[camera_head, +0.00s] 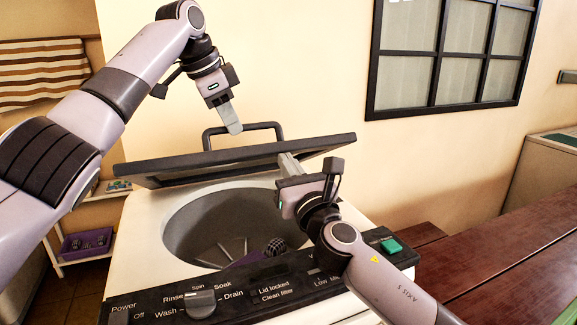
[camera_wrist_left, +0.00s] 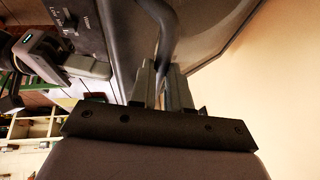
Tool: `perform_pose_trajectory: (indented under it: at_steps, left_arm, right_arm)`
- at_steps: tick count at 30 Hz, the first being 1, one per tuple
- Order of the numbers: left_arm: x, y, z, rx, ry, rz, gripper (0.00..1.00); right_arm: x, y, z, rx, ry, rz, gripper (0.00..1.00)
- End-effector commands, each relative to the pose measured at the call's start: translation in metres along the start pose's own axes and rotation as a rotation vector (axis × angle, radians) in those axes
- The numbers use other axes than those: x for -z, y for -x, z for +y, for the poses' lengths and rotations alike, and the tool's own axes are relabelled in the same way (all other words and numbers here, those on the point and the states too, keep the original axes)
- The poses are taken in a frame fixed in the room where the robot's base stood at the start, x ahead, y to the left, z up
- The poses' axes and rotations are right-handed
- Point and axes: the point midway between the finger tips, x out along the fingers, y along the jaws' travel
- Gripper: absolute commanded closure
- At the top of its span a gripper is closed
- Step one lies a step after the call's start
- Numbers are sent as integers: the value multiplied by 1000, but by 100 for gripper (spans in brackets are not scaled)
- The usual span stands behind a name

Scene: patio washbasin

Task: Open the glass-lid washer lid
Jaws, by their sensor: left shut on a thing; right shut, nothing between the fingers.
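The washer (camera_head: 128,250) is a white top-loader with a round grey drum opening. Its dark-framed lid (camera_head: 325,145) is partly raised and tilted above the opening. The black lid handle (camera_head: 278,128) stands on the lid. My left gripper (camera_head: 232,122) comes from above and is shut on the handle; the handle bar also runs between its fingers in the left wrist view (camera_wrist_left: 164,45). My right gripper (camera_head: 288,162) is shut and empty. Its fingertips are at the lid's underside near the right part; I cannot tell whether they touch it.
The front control panel (camera_head: 240,292) has a knob (camera_head: 200,302) and a green button (camera_head: 391,246). A purple basket (camera_head: 86,243) sits on a shelf at left. A brown wooden bench (camera_head: 490,250) is at right. A wall and window (camera_head: 450,55) stand behind the washer.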

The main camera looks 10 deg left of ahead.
Motion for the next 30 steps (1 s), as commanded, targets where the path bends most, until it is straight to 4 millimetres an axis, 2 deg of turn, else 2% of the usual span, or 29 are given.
perform_pose_trajectory:
  at_steps: [1, 8, 17, 25, 26, 27, 28, 30]
  left_arm:
    - [-8, -6, -4, 6, 15, -15, 100]
    - [-8, -6, -4, 6, 15, -15, 100]
    - [-8, -7, -3, 1, 16, -17, 100]
    - [-5, -8, 1, -12, 11, -17, 100]
    - [-5, -8, 1, -13, 10, -16, 76]
    - [-4, -8, 2, -12, 9, -16, 64]
    - [-4, -8, 2, -12, 9, -16, 58]
    - [-4, -7, 1, -12, 8, -16, 58]
  right_arm:
    - [1, 0, 0, 0, 0, 0, 100]
    - [-1, -1, 0, 0, 0, -1, 100]
    - [-21, -18, 0, 1, 1, -3, 100]
    - [-24, -20, -2, 5, -2, -6, 100]
    - [-24, -20, -2, 6, -2, -6, 100]
    - [-24, -20, -2, 6, -2, -6, 100]
    - [-24, -20, -2, 6, -2, -6, 100]
    - [-24, -20, -2, 5, -1, -5, 100]
